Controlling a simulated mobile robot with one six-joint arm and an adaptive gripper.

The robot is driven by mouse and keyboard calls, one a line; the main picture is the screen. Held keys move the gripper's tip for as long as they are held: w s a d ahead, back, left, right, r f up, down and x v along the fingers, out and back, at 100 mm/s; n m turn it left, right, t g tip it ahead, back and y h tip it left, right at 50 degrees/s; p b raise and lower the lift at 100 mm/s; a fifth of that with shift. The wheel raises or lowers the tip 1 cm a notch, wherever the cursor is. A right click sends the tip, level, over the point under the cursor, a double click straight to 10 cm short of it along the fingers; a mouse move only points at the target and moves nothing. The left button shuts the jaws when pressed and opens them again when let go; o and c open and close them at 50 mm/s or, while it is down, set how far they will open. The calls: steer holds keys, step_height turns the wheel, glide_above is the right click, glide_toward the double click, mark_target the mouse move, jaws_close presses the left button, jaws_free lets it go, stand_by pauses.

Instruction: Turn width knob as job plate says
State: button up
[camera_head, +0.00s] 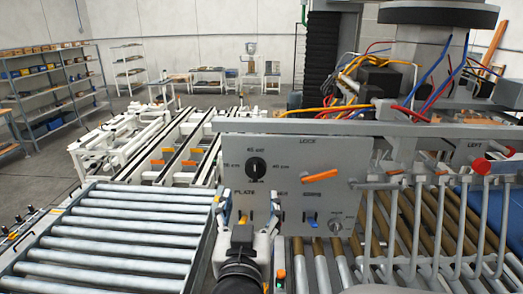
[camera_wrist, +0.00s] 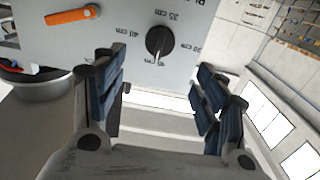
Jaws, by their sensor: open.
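The black width knob (camera_head: 256,167) sits on the upper left of a grey panel (camera_head: 350,160). Size labels ring it. In the wrist view the knob (camera_wrist: 159,42) appears upside down, with 40 cm left, 35 cm above, 30 cm right and 45 cm below. Its pale mark seems to point toward 45 cm. My gripper (camera_wrist: 162,78) is open and empty, with its blue-padded fingers apart and the knob beyond the gap, not touched. In the head view my gripper (camera_head: 247,208) is below the knob and covers the area under the PLATE label, so no job plate text is readable.
An orange lever (camera_head: 322,178) is right of the knob; it also shows in the wrist view (camera_wrist: 72,16). A blue switch (camera_head: 311,222) and small round knob (camera_head: 335,226) sit lower.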

mark_target(255, 175)
steer(key=w, duration=0.4)
steer(key=w+p, duration=0.1)
steer(key=w, duration=0.7)
steer(key=shift+w+d, duration=0.1)
steer(key=shift+d, duration=0.15)
steer(key=shift+c, duration=0.6)
steer(key=c, duration=1)
steer(key=shift+f+b, duration=0.1)
steer(key=shift+b, duration=0.2)
